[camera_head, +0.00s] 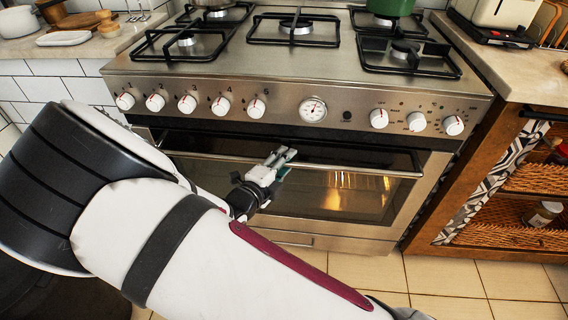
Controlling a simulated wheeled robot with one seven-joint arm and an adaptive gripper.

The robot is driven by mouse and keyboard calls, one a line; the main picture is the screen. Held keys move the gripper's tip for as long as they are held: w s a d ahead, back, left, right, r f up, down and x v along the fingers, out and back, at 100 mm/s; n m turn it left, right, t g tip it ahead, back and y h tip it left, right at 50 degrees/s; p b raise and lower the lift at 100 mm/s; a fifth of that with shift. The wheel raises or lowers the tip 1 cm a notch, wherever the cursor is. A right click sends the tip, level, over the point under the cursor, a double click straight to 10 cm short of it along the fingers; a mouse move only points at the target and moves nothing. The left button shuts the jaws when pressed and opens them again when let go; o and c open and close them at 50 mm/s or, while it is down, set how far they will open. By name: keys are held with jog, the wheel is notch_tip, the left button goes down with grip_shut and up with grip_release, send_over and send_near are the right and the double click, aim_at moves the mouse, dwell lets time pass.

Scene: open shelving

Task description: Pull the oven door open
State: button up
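The oven door (405,198) is the steel-framed front with a dark glass window, below the knob panel of the stove. A long thin bar handle (360,171) runs across its upper part. The door looks shut or nearly so; I cannot tell if there is a small gap at its top. My gripper (285,154) is at the middle of the handle and overlaps it in the picture. Its two fingertips look close together. I cannot tell whether they grip the bar, because the gripper hides that stretch of it.
A row of white knobs and a round dial (313,110) sits above the door. A green pot (391,6) stands on the hob. A wooden shelf unit (474,178) with woven baskets is close on the right. Tiled floor (455,275) in front is clear at the lower right.

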grip_shut()
